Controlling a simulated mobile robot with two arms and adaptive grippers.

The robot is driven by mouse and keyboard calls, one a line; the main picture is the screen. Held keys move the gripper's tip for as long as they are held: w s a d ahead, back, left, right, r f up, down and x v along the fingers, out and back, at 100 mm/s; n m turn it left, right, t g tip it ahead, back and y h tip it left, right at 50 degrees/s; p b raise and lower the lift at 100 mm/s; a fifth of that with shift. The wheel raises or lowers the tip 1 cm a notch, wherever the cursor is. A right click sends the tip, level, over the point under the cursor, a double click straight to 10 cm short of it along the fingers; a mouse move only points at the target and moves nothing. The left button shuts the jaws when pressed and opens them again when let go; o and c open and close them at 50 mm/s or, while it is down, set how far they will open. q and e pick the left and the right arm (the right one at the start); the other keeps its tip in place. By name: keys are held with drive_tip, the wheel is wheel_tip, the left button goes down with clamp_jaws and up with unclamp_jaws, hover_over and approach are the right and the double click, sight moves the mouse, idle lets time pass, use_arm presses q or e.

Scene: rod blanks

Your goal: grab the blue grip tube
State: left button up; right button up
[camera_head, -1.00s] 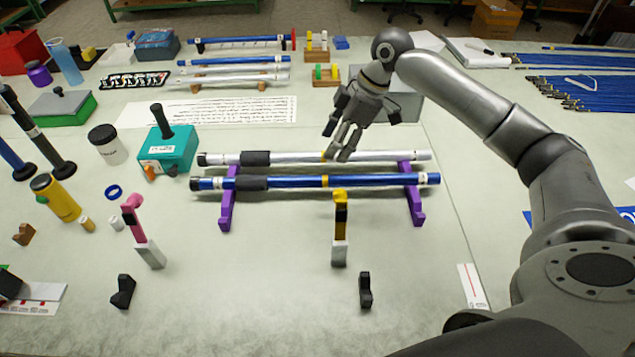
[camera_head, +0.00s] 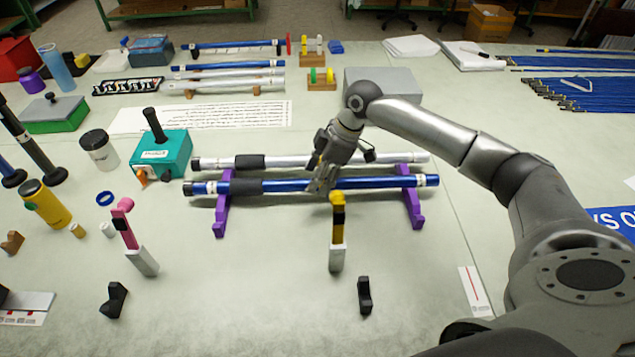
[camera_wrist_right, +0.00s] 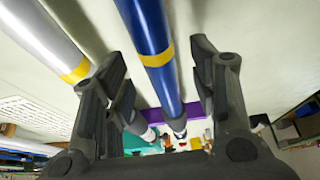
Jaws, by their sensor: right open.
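The blue grip tube (camera_head: 290,185) lies across two purple stands (camera_head: 221,215), with a black sleeve near its left end and a yellow band. A silver tube (camera_head: 290,161) lies parallel behind it on the same stands. My right gripper (camera_head: 320,186) is at the blue tube near its middle, covering part of it. In the right wrist view the blue tube (camera_wrist_right: 150,35) with its yellow band runs between the spread fingers of my right gripper (camera_wrist_right: 160,95). The silver tube (camera_wrist_right: 42,35) passes outside the left finger. My left gripper is not in view.
A yellow-and-black tool on a white base (camera_head: 337,235) stands just in front of the blue tube. A pink tool (camera_head: 128,225) stands to the left. A teal box (camera_head: 160,155) sits behind left. Small black blocks (camera_head: 364,295) lie in front on clear table.

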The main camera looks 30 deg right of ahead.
drive_tip(key=shift+x, duration=1.4)
drive_tip(key=c, duration=1.1)
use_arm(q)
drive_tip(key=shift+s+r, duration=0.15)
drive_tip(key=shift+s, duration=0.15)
use_arm(e)
drive_tip(key=shift+r, duration=0.1)
drive_tip(key=shift+c, duration=0.2)
